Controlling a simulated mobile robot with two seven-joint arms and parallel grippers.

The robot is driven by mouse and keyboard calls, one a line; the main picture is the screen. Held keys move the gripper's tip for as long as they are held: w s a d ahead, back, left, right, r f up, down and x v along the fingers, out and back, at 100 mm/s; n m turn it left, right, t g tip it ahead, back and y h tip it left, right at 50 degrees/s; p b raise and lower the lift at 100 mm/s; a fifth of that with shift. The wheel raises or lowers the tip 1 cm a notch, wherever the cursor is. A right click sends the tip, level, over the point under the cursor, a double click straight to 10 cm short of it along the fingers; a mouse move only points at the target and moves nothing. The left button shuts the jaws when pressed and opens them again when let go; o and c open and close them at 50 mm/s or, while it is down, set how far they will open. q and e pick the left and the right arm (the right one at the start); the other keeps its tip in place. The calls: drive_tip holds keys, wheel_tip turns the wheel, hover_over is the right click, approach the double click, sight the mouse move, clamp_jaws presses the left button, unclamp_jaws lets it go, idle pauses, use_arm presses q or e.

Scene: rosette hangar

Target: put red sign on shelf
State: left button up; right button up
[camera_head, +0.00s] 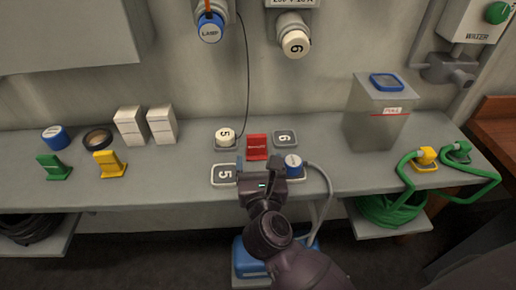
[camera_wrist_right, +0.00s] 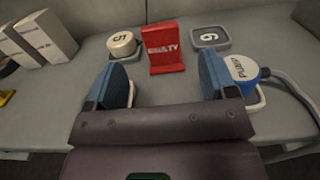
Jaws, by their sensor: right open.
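The red sign (camera_head: 257,147) stands upright on the grey shelf (camera_head: 190,180), near its middle, between the white knob marked 5 (camera_head: 225,137) and the small square tray marked 6 (camera_head: 285,138). In the right wrist view the red sign (camera_wrist_right: 163,47) shows white lettering and lies ahead, between the two blue fingers. My right gripper (camera_head: 262,168) is open and empty, just in front of the sign and apart from it; it also shows in the wrist view (camera_wrist_right: 163,82). My left gripper is not in view.
A blue PUMP plug (camera_head: 293,163) with a grey hose sits close to the right finger. A larger tray marked 5 (camera_head: 224,174) is at left. Green (camera_head: 54,167) and yellow (camera_head: 109,163) signs and white boxes (camera_head: 131,126) stand further left. A grey container (camera_head: 376,115) is right.

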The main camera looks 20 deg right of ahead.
drive_tip(key=shift+v, duration=1.3)
drive_tip(key=shift+r, duration=0.1)
